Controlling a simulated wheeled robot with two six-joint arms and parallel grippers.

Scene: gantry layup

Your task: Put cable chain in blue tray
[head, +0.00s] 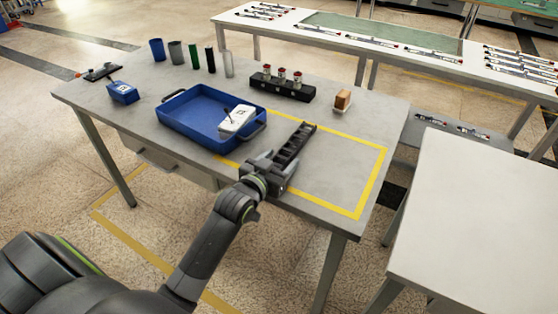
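The black cable chain (297,143) is a straight ladder-like strip inside the yellow outline on the grey table. It points away from me and to the right. The blue tray (187,131) is to its left, with two dark handles. A white labelled object (236,120) is in the tray's right part. My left gripper (274,168) is at the near end of the chain and overlaps it. I cannot tell whether its fingers are closed on the chain or whether the chain touches the table. My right gripper is not in view.
Behind the tray stand several cups and cylinders, including a blue cup (157,49). A small blue box (124,93) is left of the tray. A black holder (282,88) with red-topped parts and a brown block (343,99) are at the back. The yellow-outlined area (335,172) is clear on the right.

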